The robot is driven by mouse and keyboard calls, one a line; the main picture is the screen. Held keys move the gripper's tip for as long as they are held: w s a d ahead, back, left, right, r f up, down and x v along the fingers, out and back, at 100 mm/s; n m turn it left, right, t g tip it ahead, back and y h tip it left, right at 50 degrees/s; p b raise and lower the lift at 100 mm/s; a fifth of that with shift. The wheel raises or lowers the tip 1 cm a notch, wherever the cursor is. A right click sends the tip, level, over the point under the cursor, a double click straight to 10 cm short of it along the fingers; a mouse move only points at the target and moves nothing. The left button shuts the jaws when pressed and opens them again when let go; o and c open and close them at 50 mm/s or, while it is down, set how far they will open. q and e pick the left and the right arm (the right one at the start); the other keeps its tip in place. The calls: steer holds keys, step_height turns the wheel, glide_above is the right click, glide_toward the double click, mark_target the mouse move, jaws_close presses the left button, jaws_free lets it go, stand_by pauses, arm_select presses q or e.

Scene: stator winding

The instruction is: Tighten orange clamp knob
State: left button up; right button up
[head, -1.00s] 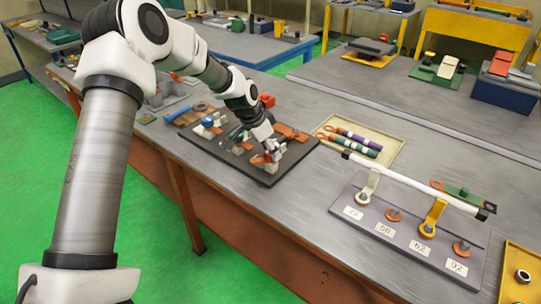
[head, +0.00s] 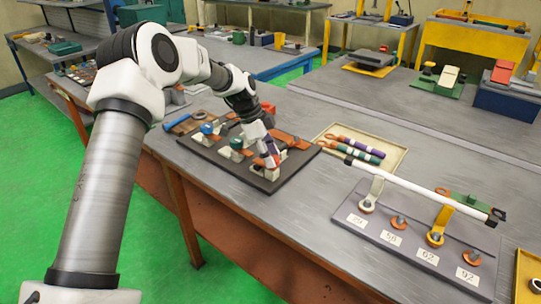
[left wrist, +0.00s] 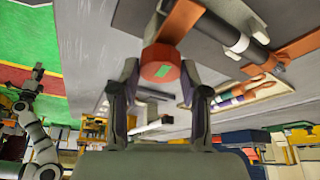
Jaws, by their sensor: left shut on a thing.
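The orange-red clamp knob (left wrist: 160,66) is a short round cap with a small green mark on its face, in the left wrist view. My left gripper (left wrist: 160,80) has one finger on each side of it and is shut on it. In the head view my left gripper (head: 272,160) reaches down to the right part of a dark fixture board (head: 262,187) on the bench. The knob is largely hidden there by the fingers. My right gripper is not in view.
The board also carries a blue knob (head: 207,129) and several pale blocks. A beige tray (head: 393,158) with striped handled tools lies to its right. A grey rack (head: 378,232) with numbered labels and a white bar (head: 420,187) stands at the front right. Bare bench lies between.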

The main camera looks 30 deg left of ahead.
arm_select(q)
steer(key=shift+w+r, duration=0.2)
steer(key=shift+r, duration=0.15)
steer(key=o, duration=1.1)
steer(key=shift+c, duration=0.2)
steer(key=shift+o, duration=0.4)
steer(key=shift+s+f, duration=0.1)
steer(key=shift+s, duration=0.05)
steer(key=v, duration=1.2)
